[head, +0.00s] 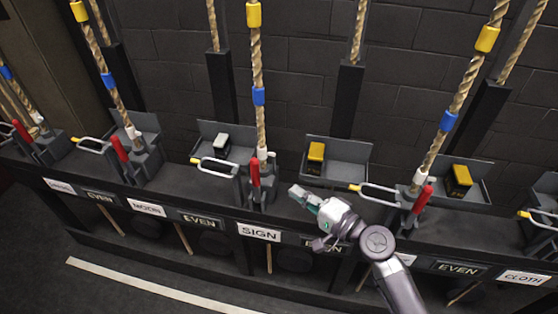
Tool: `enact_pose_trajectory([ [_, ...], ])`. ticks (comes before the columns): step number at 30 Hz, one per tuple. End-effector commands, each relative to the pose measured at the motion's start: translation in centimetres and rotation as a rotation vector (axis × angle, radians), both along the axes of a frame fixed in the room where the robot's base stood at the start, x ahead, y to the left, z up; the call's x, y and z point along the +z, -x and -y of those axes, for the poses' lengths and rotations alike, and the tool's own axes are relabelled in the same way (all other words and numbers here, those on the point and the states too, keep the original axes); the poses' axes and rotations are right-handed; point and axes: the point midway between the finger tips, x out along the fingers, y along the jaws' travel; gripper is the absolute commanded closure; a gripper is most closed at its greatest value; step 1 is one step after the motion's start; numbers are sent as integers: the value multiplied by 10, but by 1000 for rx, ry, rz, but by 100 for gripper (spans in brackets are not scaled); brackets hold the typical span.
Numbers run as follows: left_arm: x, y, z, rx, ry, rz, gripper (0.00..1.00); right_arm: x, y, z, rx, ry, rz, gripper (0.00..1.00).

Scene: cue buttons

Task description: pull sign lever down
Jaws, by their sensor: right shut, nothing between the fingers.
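The sign lever is the red handle (255,173) standing upright in a dark rope-lock base, above the white SIGN label (259,232) near the middle of the head view. A rope with yellow and blue bands (259,97) rises from behind it. My right gripper (298,192) is shut and empty. It is a short way right of the red handle and apart from it, in front of the shelf. My left gripper is not in view.
Similar red levers stand to the left (120,149) and right (421,200). A metal loop with a yellow tip (214,165) sticks out left of the sign lever. A tray with a yellow block (316,152) lies behind my gripper. A dark brick wall closes the back.

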Motion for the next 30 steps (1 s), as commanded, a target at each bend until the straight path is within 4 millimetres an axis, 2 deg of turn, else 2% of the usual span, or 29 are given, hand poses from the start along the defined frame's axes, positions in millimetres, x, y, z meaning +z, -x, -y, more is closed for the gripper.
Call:
enact_pose_trajectory([
  [1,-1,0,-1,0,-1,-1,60,12,1,-3,13,-27,14,100],
  [4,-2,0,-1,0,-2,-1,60,25,3,-5,27,-57,25,100],
  [17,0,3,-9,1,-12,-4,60,28,-1,-9,28,-61,26,100],
  [30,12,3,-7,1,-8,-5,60,29,-54,-60,28,-62,25,100],
])
